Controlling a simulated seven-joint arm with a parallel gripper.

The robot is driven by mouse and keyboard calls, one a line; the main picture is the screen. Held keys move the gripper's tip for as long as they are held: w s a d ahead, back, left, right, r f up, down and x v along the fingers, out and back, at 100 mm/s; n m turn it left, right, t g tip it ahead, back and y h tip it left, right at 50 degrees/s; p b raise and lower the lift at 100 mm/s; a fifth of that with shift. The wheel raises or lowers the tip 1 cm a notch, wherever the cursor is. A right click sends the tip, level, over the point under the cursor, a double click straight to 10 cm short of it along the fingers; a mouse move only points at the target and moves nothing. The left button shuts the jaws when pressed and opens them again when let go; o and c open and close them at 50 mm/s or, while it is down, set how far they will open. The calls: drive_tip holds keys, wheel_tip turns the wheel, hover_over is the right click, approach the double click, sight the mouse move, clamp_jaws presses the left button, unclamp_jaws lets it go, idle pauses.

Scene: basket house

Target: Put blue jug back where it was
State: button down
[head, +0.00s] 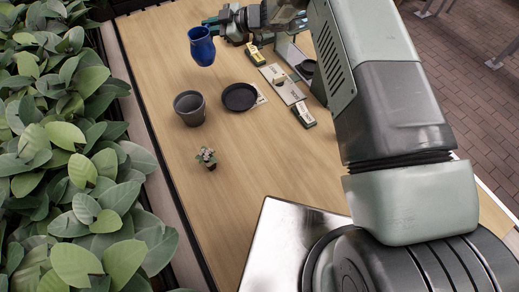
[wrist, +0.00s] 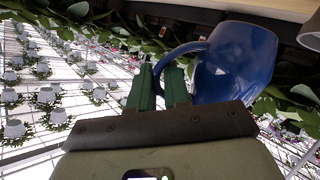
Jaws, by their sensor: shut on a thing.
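The blue jug (head: 202,47) is at the top of the head view, beside my gripper (head: 212,24). It appears held up above the far left part of the table, roughly upright. In the wrist view the jug (wrist: 236,62) is at the upper right, with its handle reaching left to the green fingertips of my gripper (wrist: 160,85). The gripper is shut on the jug's handle. The handle's far side is partly hidden in the head view.
A dark grey pot (head: 190,108) and a black saucer (head: 239,97) stand on the wooden table (head: 240,180). A small potted plant (head: 207,158) is nearer. Flat boxes (head: 283,84) lie to the right. A leafy hedge (head: 70,150) borders the left edge. The table's near middle is clear.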

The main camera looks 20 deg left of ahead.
wheel_tip(320, 180, up, 4)
drive_tip(key=shift+f, duration=0.25)
drive_tip(key=s+d+f, duration=0.2)
drive_tip(key=s+d, duration=0.4)
drive_tip(key=d, duration=0.7)
drive_tip(key=s+d, duration=1)
drive_tip(key=s, duration=0.3)
wheel_tip(320, 180, down, 13)
drive_tip(key=shift+s+a+f, duration=0.15)
drive_tip(key=shift+f, duration=0.15)
drive_tip(key=c, duration=1.1)
unclamp_jaws()
